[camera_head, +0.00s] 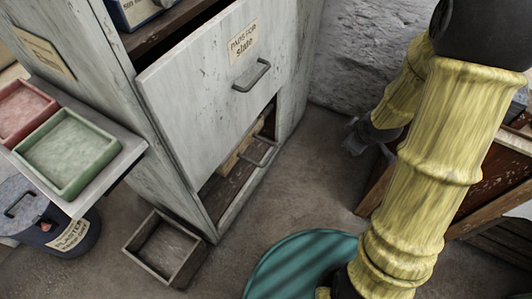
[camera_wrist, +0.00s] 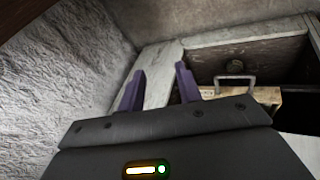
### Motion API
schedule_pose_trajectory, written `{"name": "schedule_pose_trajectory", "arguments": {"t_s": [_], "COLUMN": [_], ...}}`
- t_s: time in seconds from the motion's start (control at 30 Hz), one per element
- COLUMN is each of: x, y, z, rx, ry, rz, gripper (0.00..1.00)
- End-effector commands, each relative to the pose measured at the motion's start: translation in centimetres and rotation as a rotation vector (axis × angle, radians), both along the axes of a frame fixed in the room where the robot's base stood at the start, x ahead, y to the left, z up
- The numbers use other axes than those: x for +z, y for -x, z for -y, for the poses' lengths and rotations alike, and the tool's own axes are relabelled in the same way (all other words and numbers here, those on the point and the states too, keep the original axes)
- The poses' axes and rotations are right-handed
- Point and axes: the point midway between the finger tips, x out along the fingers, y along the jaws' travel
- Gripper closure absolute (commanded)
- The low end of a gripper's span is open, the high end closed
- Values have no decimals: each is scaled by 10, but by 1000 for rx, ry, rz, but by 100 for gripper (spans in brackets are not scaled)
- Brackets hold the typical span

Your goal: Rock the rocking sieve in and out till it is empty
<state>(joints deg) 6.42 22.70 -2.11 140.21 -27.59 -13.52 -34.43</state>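A light wooden frame (camera_head: 236,155), which looks like the rocking sieve, shows partly in the lower opening of the grey cabinet, with a grey metal handle (camera_head: 262,152) at its front. In the wrist view the wooden frame (camera_wrist: 266,97) and the handle (camera_wrist: 236,80) are to the right, beyond the fingers. The panel hides most of the sieve in the head view, and I cannot see what it contains. My gripper (camera_head: 354,138) is to the right of the cabinet opening, apart from the handle. In the wrist view its two purple fingers (camera_wrist: 158,80) are spread with nothing between them.
A tilted cabinet panel (camera_head: 205,90) with a handle overhangs the opening. A wooden box (camera_head: 133,258) stands on the floor. Red (camera_head: 22,108) and green (camera_head: 70,190) trays sit on a left shelf above a plaster bin (camera_head: 78,240). A rough wall (camera_head: 355,60) stands behind.

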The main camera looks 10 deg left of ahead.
Motion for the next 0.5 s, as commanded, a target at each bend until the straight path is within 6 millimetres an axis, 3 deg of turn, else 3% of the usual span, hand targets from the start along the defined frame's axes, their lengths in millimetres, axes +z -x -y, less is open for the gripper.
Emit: {"name": "schedule_pose_trajectory", "arguments": {"t_s": [0.03, 0.23, 0.4, 0.5], "x": [16, 57, 74, 77], "y": [11, 73, 114, 123], "z": [-2, -18, -36, -40], "rx": [-109, -581, -837, -892], "ry": [-30, -198, -304, -326], "rz": [-21, -156, -248, -272], "gripper": [66, 66, 66, 66]}}
